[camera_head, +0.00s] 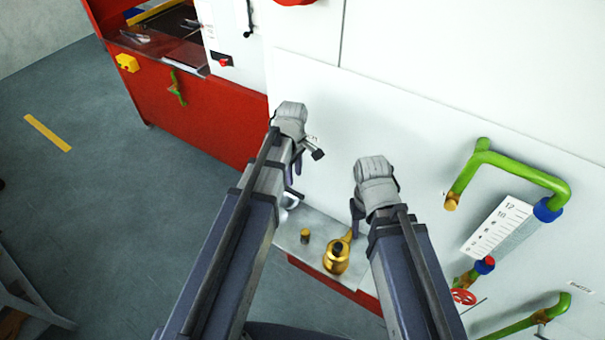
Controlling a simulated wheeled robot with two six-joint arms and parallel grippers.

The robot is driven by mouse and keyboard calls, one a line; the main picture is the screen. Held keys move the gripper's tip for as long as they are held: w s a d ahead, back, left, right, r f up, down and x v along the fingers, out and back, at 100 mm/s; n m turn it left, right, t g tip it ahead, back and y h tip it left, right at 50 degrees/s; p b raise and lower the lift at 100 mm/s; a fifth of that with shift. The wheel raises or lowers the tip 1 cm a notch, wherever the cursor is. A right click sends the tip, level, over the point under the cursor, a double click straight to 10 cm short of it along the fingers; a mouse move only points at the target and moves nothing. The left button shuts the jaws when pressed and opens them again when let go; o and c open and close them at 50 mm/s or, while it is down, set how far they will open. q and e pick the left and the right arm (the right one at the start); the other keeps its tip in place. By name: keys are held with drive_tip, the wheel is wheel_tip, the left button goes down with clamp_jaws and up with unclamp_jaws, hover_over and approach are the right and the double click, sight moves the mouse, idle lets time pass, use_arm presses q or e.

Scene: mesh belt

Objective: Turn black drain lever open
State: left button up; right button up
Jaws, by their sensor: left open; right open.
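My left gripper (295,178) is at the middle of the view, in front of the white panel, its fingers partly hidden by my arm. It is open. A short dark-ended part (318,154) on a grey stem shows just right of it, below a small label; I cannot tell if this is the black drain lever, or if the gripper touches it. My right gripper (356,217) is open, above a brass fitting (337,257) with a dark hole or cap, and apart from it. A thin black handle (248,20) hangs on the white housing at the top.
A grey ledge (312,268) holds the brass fitting and a small brass cap (305,235). Green pipes (515,172) and a white scale plate (497,226) are at right, with a red handwheel (463,297). A red cabinet (190,112) stands behind left.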

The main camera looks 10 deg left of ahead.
sight(295, 191)
use_arm(q)
drive_tip(key=shift+f, duration=0.15)
wheel_tip(295, 191, down, 8)
drive_tip(key=b, duration=0.8)
drive_tip(key=shift+r, duration=0.25)
clamp_jaws()
idle(1.0)
